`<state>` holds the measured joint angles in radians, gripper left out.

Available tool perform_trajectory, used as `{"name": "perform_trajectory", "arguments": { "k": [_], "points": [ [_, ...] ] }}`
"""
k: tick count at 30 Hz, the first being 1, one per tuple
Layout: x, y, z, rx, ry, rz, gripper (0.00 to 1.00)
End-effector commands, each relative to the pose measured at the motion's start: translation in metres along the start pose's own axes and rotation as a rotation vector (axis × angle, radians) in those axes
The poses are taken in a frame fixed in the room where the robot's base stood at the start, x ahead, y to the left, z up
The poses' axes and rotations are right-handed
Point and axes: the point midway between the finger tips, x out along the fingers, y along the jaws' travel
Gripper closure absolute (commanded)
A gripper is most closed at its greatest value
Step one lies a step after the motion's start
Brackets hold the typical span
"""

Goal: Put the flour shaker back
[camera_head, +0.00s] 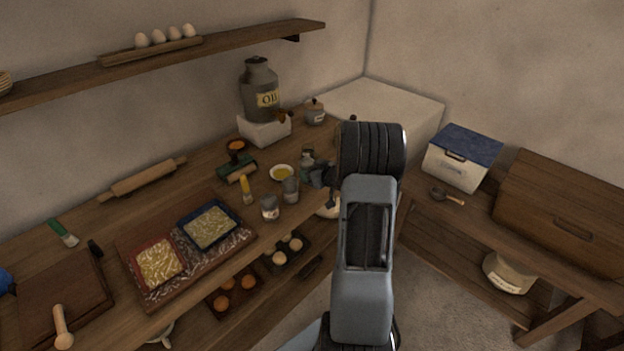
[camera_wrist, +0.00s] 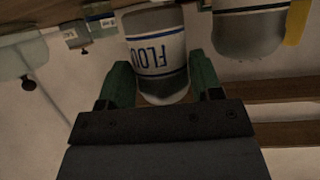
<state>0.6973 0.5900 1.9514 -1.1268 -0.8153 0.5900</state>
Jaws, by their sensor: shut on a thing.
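The flour shaker (camera_wrist: 156,50) is grey with a white band and blue lettering. It sits between the green fingers of my gripper (camera_wrist: 160,85) in the wrist view, its lettering upside down there. In the head view my gripper (camera_head: 316,178) is at the counter's right part, partly hidden by my arm, beside a small grey shaker (camera_head: 291,189) that appears to be the same one. A second similar shaker (camera_wrist: 250,30) stands close by, unheld; it also shows in the head view (camera_head: 270,207). I cannot tell whether the held shaker touches the counter.
A yellow-handled brush (camera_head: 246,192), a bowl of yellow liquid (camera_head: 282,173) and a green-grey bottle (camera_head: 307,162) crowd the area. An oil can (camera_head: 259,90) stands on a white block behind. Two dough trays (camera_head: 211,228) lie on a board to the left. A rolling pin (camera_head: 143,180) lies farther back.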

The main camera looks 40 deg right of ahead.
Motion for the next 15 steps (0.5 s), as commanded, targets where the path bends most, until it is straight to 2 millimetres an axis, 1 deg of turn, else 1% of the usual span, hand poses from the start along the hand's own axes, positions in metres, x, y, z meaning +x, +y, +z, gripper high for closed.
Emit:
{"name": "perform_trajectory", "arguments": {
  "k": [3,6,9,15],
  "points": [
    [0.007,0.005,0.009,0.003,-0.002,0.0,0.68],
    [0.012,0.004,0.022,0.004,-0.003,0.0,0.68],
    [0.015,0.005,0.029,0.003,-0.001,0.001,0.68],
    [0.017,0.005,0.032,0.0,0.001,0.001,0.68]
  ]
}}
